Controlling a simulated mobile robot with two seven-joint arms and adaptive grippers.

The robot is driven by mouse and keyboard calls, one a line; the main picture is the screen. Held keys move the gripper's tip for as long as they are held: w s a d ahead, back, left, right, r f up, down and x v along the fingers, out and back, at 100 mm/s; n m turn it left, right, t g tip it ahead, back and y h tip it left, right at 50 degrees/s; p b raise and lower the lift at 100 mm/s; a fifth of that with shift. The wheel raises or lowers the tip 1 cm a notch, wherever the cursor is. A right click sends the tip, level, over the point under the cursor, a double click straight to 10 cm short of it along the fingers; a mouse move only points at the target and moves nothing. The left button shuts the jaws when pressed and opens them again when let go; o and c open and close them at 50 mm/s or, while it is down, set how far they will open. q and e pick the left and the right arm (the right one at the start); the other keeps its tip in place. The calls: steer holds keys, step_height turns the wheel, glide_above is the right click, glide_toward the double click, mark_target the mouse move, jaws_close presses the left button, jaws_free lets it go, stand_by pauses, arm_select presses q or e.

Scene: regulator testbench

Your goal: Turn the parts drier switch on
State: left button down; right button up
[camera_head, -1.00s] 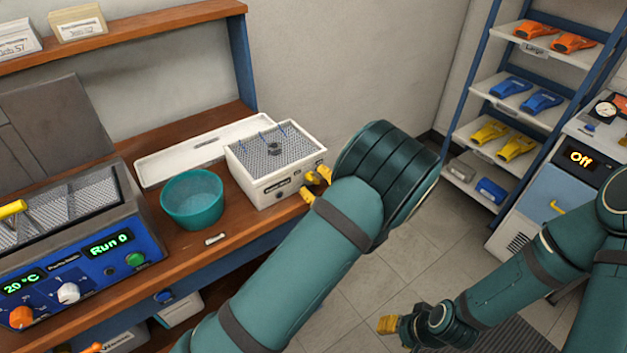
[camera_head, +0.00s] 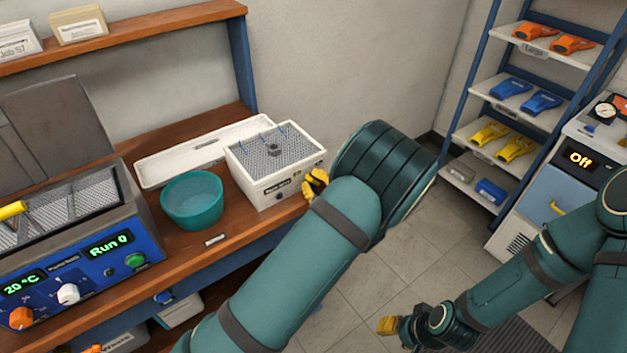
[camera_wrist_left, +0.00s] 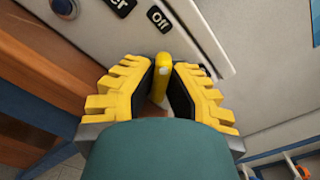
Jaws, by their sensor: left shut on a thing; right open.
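The parts drier (camera_head: 262,187) is a white box with a perforated grey top, near the right end of the wooden bench. My left gripper (camera_head: 316,182) is at the right end of its front face. In the left wrist view, the left gripper (camera_wrist_left: 163,88) is shut on the yellow switch lever (camera_wrist_left: 163,68), which stands between its fingers. An "Off" label (camera_wrist_left: 159,17) is on the white panel (camera_wrist_left: 100,45) just above the lever. The lever is hidden by the fingers in the head view. My right gripper (camera_head: 388,325) is open and empty, low over the floor.
A teal bowl (camera_head: 191,203) stands left of the drier, with a long white tray (camera_head: 160,167) behind. A blue-fronted bath (camera_head: 95,262) reading "Run 0" is at left. A shelf rack (camera_head: 476,95) and a machine (camera_head: 570,190) showing "Off" stand at right.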

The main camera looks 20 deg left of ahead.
steer(key=shift+r, duration=0.15)
arm_select(q)
steer(key=shift+r+m+p, duration=0.15)
steer(key=shift+m+p, duration=0.65)
steer(key=shift+m, duration=0.1)
steer(key=m+p, duration=0.4)
steer(key=m, duration=0.2)
steer(key=shift+a, duration=0.1)
steer(key=m+p, duration=0.2)
steer(key=m, duration=0.3)
steer(key=shift+p, duration=0.35)
steer(key=shift+m+p, duration=0.5)
steer(key=shift+m, duration=0.9)
arm_select(e)
step_height(320, 180, up, 9)
steer(key=w, duration=0.2)
steer(key=shift+d+t, duration=0.2)
steer(key=shift+t, duration=0.1)
steer(key=shift+r, duration=0.15)
arm_select(q)
steer(key=c, duration=1)
jaws_free()
steer(key=shift+a, duration=0.1)
